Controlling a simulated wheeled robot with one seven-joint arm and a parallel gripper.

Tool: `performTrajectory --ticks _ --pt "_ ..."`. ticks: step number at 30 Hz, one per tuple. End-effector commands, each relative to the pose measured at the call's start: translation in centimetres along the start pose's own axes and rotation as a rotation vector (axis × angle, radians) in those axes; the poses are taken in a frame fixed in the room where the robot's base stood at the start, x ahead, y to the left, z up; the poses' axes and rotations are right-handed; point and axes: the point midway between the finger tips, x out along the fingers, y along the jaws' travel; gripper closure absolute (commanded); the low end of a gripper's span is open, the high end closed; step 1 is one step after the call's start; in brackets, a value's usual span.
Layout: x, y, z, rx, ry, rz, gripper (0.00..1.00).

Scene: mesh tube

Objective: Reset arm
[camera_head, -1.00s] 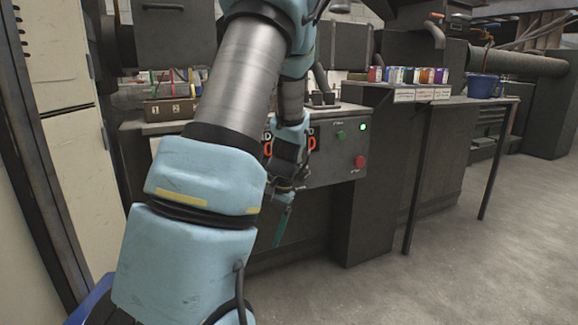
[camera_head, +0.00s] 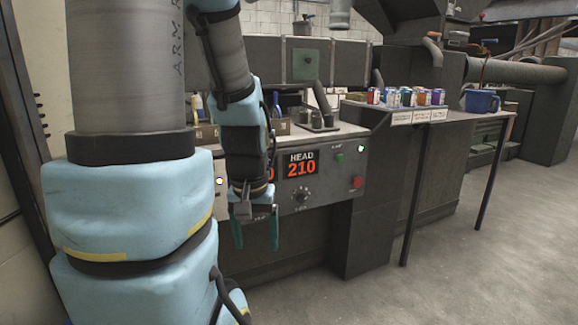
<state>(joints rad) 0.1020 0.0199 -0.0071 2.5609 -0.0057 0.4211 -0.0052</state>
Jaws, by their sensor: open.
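My gripper (camera_head: 255,236) hangs at the end of my arm, pointing down in front of the machine's control panel (camera_head: 335,175). Its two green fingers are spread apart with nothing between them. It is apart from the counter edge as far as I can see. My arm covers the left part of the panel and some of the counter behind it.
The panel shows a "HEAD 210" display (camera_head: 301,164), a knob, a green button and a red button (camera_head: 357,182). The floor (camera_head: 470,260) at right is clear.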

Motion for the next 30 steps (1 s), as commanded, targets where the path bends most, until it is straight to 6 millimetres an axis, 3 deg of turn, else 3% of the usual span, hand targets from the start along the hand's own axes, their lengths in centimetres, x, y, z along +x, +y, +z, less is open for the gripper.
performTrajectory --ticks 1,15,21,30 --pt "-3.1 0.0 -0.5 0.0 0.0 0.0 0.22" --pt "-16.7 0.1 -2.4 0.001 -0.001 0.0 0.22" --pt "-19.1 0.1 -2.7 0.001 -0.001 0.0 0.22" --pt "-19.3 0.1 -2.7 0.001 -0.001 0.0 0.22"
